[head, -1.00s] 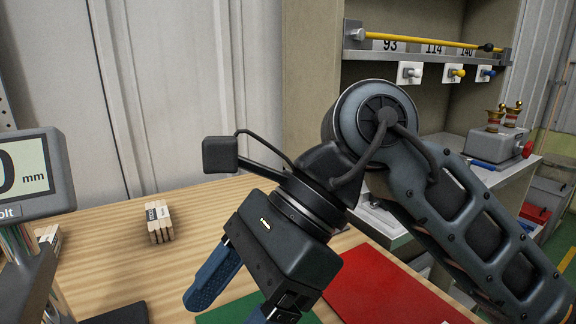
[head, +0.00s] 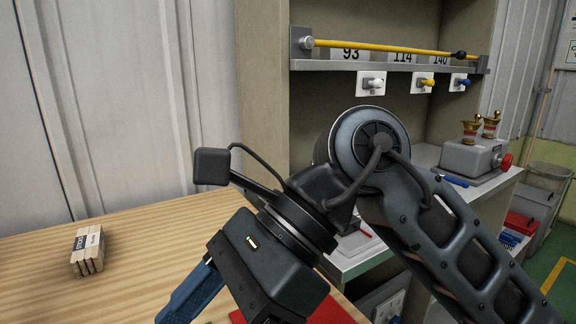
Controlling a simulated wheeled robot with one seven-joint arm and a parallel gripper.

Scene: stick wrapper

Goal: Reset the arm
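My gripper (head: 212,298) hangs at the lower middle of the head view, pointing down and left. One blue finger (head: 188,294) shows, set out at the side of the dark palm. The other finger and the fingertips are cut off by the bottom edge. The gripper looks open, and nothing is seen held in it. My arm is bent, with its elbow-like round joint above and to the right of the gripper.
A small bundle of sticks (head: 88,251) stands on the wooden table (head: 130,285), left of my gripper. A red mat (head: 325,312) shows partly below it. Behind are a shelf with a yellow rod (head: 385,47), several coloured pegs, and a grey box (head: 470,158) with a red knob.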

